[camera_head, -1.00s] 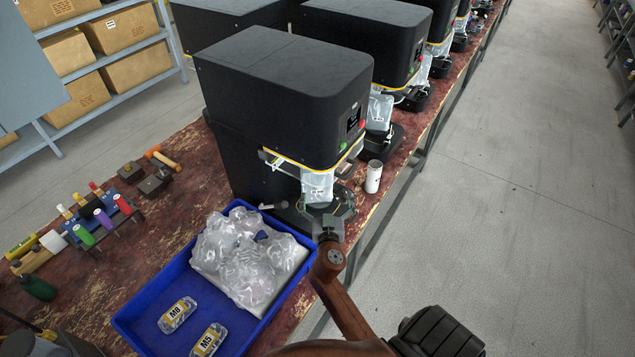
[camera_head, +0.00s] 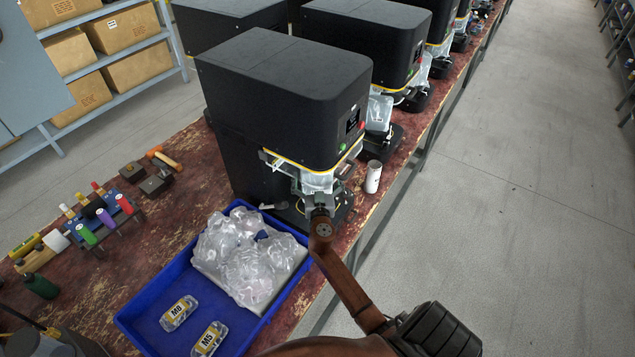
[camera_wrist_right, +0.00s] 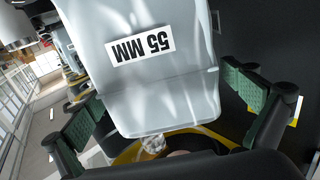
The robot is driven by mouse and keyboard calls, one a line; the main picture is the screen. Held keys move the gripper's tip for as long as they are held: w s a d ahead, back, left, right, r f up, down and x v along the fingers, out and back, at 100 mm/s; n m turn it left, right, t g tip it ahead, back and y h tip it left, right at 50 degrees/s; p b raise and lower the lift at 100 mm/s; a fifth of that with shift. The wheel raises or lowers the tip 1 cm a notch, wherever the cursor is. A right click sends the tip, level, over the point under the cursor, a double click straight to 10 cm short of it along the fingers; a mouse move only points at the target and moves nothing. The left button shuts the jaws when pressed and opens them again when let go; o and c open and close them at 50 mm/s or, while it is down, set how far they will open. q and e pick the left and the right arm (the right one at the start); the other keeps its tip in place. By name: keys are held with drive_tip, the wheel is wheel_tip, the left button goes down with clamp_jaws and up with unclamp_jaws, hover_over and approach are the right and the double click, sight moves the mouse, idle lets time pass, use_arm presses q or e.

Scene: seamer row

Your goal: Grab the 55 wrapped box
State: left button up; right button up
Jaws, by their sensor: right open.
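The wrapped box (camera_wrist_right: 165,85) fills the middle of the right wrist view, in pale translucent wrap with a white label reading "55 MM" upside down. In the head view a small part of the wrapped thing (camera_head: 318,182) shows under the front of the nearest black machine (camera_head: 285,85). My right gripper (camera_head: 316,205) is at that machine's front opening. In the right wrist view its green-padded fingers (camera_wrist_right: 170,105) stand open on either side of the box, with a gap visible on the right. Whether the left finger touches is unclear. My left gripper is not in view.
A blue tray (camera_head: 133,313) with clear bagged items and two labelled packs stands on the worn red bench. A white cylinder (camera_head: 373,177) stands right of the machine. A tool rack (camera_head: 100,218) is at left. More machines line the bench; the right-hand floor is clear.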

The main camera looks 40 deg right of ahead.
drive_tip(key=shift+c, duration=0.7)
drive_tip(key=c, duration=1.3)
drive_tip(key=shift+o, duration=0.2)
drive_tip(key=shift+r, duration=0.15)
